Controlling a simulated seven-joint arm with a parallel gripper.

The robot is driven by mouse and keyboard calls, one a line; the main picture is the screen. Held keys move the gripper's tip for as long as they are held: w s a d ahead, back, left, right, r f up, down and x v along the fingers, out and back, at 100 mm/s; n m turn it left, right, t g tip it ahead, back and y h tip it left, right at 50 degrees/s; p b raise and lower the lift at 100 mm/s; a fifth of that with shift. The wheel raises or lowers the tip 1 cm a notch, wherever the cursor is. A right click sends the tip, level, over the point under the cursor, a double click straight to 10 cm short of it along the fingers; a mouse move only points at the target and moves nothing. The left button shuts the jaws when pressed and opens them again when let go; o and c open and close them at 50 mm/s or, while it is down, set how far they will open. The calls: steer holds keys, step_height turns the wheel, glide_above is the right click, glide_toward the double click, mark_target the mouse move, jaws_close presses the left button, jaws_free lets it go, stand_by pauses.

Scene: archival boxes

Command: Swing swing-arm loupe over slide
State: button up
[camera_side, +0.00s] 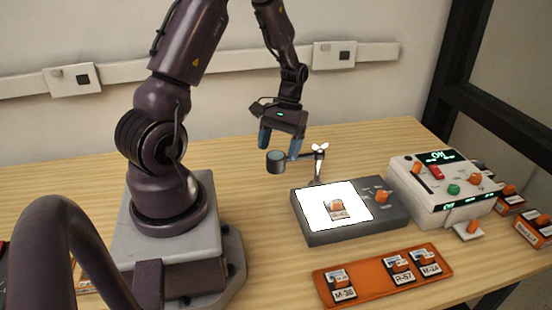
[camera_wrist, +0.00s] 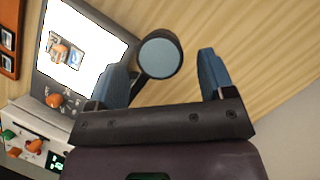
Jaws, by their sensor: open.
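The swing-arm loupe (camera_side: 277,161) is a dark round lens head on a short arm, carried by a thin post behind the light box (camera_side: 350,230). In the side view its head hangs left of the post, off the lit panel. The slide (camera_side: 337,209), with an orange knob, lies on the white lit panel. My gripper (camera_side: 280,148) is open and empty, just above and behind the loupe head and arm. In the wrist view the loupe lens (camera_wrist: 160,54) shows between and beyond the open blue fingers (camera_wrist: 163,78). The slide (camera_wrist: 66,52) shows at left. I cannot tell whether a finger touches the loupe.
An orange tray (camera_side: 375,290) with several labelled slides lies in front of the light box. A white control box (camera_side: 440,185) with knobs and a green display stands to the right. More orange-knobbed items (camera_side: 535,230) sit at the far right.

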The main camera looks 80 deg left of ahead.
mark_target(277, 154)
steer(key=shift+x, duration=1.7)
steer(key=c, duration=1.2)
